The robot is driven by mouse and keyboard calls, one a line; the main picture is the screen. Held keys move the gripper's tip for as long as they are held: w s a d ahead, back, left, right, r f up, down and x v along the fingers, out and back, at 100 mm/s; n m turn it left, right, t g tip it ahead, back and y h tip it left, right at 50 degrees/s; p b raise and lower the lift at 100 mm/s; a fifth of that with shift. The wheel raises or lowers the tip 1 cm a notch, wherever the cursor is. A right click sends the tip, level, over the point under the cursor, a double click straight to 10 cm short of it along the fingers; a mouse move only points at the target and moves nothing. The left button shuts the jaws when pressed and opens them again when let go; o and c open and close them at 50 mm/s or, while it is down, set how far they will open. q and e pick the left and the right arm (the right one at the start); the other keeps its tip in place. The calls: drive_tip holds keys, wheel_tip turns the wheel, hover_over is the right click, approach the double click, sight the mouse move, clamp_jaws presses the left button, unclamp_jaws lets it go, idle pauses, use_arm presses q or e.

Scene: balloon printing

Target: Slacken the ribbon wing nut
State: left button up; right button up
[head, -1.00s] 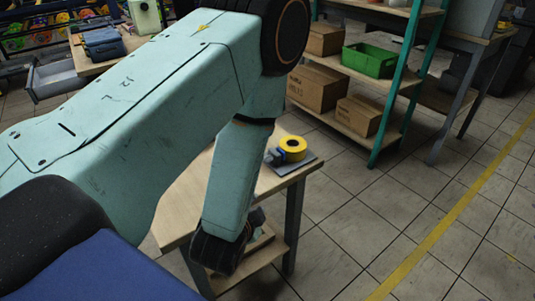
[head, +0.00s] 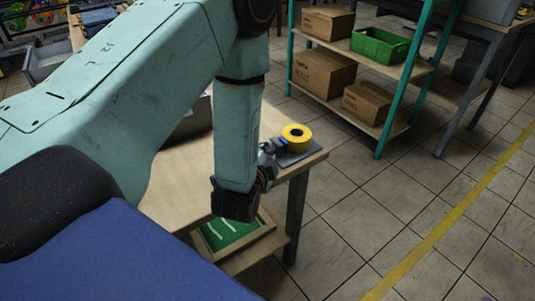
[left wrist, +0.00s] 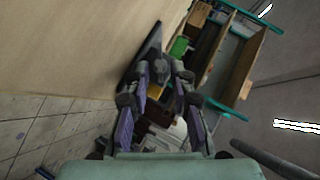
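A yellow ribbon roll (head: 296,136) sits on a small dark grey plate (head: 298,157) at the table's right corner. A small blue part (head: 281,143) shows at the roll's left side. My left gripper (head: 267,160) is just left of the roll, partly hidden behind my own wrist. In the left wrist view my left gripper (left wrist: 158,82) is open, its fingers apart. A grey part (left wrist: 160,68) shows between or beyond the fingertips, with the dark plate (left wrist: 147,52) behind; contact cannot be told. I cannot make out the wing nut clearly. My right gripper is not in view.
The wooden table (head: 185,175) carries the plate, with a green-bottomed tray (head: 230,230) on its lower shelf. A shelf rack with a green crate (head: 379,45) and cardboard boxes (head: 322,76) stands behind. Tiled floor is open to the right.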

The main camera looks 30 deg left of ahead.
use_arm(q)
drive_tip(key=shift+w, duration=0.15)
drive_tip(key=shift+w+a+f, duration=0.2)
drive_tip(key=shift+a, duration=0.1)
drive_tip(key=shift+d+r, duration=0.15)
drive_tip(key=c, duration=0.3)
clamp_jaws()
